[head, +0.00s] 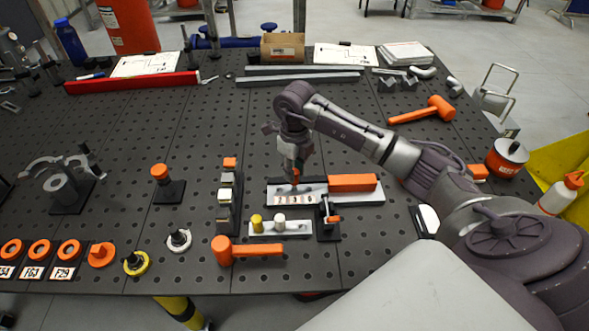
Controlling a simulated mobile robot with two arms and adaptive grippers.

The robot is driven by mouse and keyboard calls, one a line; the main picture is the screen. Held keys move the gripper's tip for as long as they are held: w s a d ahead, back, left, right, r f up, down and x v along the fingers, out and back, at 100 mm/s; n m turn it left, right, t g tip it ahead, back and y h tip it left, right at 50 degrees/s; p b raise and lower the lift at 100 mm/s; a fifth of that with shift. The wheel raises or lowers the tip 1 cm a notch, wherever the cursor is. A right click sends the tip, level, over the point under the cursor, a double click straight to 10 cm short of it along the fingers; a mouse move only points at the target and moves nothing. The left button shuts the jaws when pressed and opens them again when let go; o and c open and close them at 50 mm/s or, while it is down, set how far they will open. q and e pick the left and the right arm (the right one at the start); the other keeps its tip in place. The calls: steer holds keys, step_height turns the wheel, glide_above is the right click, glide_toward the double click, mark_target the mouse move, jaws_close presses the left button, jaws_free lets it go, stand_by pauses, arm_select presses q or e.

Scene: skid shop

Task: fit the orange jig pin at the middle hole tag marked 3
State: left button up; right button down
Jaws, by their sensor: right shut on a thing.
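My right gripper (294,172) points down over the pale jig plate (372,196). It is shut on a small orange piece, which I take to be the orange jig pin (295,180); the fingers hide most of it. Its lower end is just above or at the row of small marked tags (296,198); I cannot tell whether it touches the plate or is in a hole. The tag figures are too small to read surely. My left gripper is not in view.
An orange block (353,183) lies on the plate's right part. The perforated table (120,125) is clear at left centre.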

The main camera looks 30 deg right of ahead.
steer(key=shift+f+b, duration=1.25)
steer(key=shift+f, duration=0.2)
stand_by(0.3)
steer(key=c, duration=0.9)
jaws_free()
steer(key=shift+o, duration=0.4)
steer(key=shift+o, duration=0.9)
steer(key=shift+r, duration=0.1)
steer(key=shift+r+p, duration=2.2)
steer(key=shift+r, duration=1.3)
